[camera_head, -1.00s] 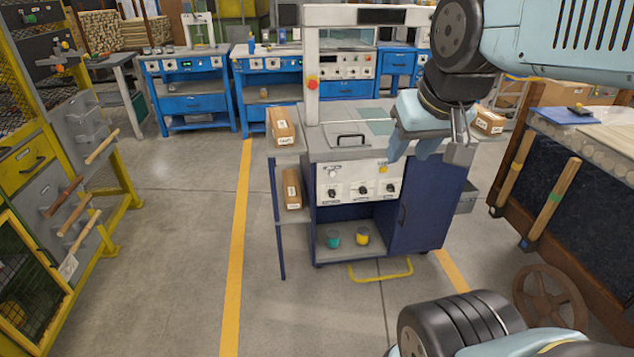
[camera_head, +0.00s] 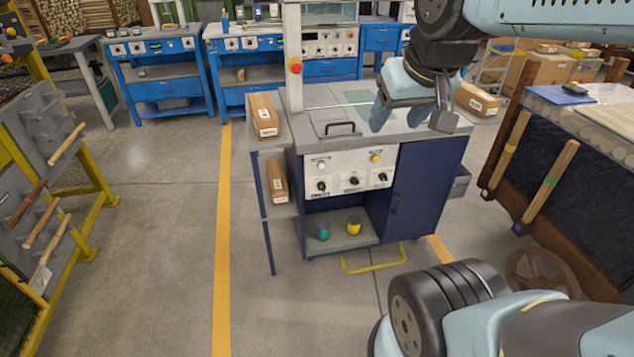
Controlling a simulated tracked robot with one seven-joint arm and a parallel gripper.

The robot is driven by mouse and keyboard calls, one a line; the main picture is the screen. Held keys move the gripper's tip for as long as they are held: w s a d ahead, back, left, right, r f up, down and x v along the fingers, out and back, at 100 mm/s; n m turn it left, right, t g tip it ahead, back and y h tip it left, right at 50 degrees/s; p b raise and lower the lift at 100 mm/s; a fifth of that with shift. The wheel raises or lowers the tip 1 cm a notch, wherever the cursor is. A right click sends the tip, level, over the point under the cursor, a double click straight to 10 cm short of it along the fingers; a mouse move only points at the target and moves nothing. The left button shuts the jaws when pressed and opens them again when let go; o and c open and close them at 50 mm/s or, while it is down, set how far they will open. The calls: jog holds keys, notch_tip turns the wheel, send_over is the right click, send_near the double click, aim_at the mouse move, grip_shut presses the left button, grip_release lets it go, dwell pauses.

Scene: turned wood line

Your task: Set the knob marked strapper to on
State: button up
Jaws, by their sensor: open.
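A blue and grey machine cabinet (camera_head: 420,185) stands ahead of me. Its white front panel (camera_head: 340,166) carries three black knobs in a row: a left knob (camera_head: 321,187), a middle knob (camera_head: 354,181) and a right knob (camera_head: 382,177). Their labels are too small to read, so I cannot tell which is marked strapper. A white button and a yellow button (camera_head: 376,158) sit above them. My gripper (camera_head: 412,119) is open and empty. In the picture it appears above and right of the panel, in front of the cabinet's top.
A side shelf holds two cardboard boxes (camera_head: 263,115). A teal cup (camera_head: 322,231) and a yellow cup (camera_head: 353,226) stand in the lower bay. A yellow floor rail (camera_head: 372,266) lies in front. A dark bench (camera_head: 590,190) is close on the right.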

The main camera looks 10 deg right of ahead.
jog(key=w+f+n+t, duration=0.1)
jog(key=w+f, duration=0.3)
jog(key=w, duration=0.7)
jog(key=w+f+n+t, duration=0.2)
jog(key=w+f, duration=0.3)
jog(key=w, duration=0.5)
jog(key=w+f+n+t, duration=0.1)
jog(key=w+f, duration=0.3)
jog(key=w, duration=0.7)
jog(key=w+f+n+t+y, duration=0.1)
jog(key=w+f, duration=0.4)
jog(key=f, duration=0.3)
jog(key=w+f+n+t+y, duration=0.1)
jog(key=w+f+t, duration=0.1)
jog(key=w+f, duration=0.5)
jog(key=t, duration=0.3)
send_near(322, 189)
notch_tip(322, 189, up, 7)
jog(key=w+a, duration=0.1)
jog(key=w, duration=0.1)
jog(key=s+f+m+t+h, duration=0.25)
jog(key=s+f, duration=0.35)
jog(key=f, duration=0.3)
jog(key=shift+y, duration=0.35)
jog(key=w, duration=1.3)
jog(key=shift+w, duration=0.2)
jog(key=c, duration=1)
jog(key=shift+c, duration=0.2)
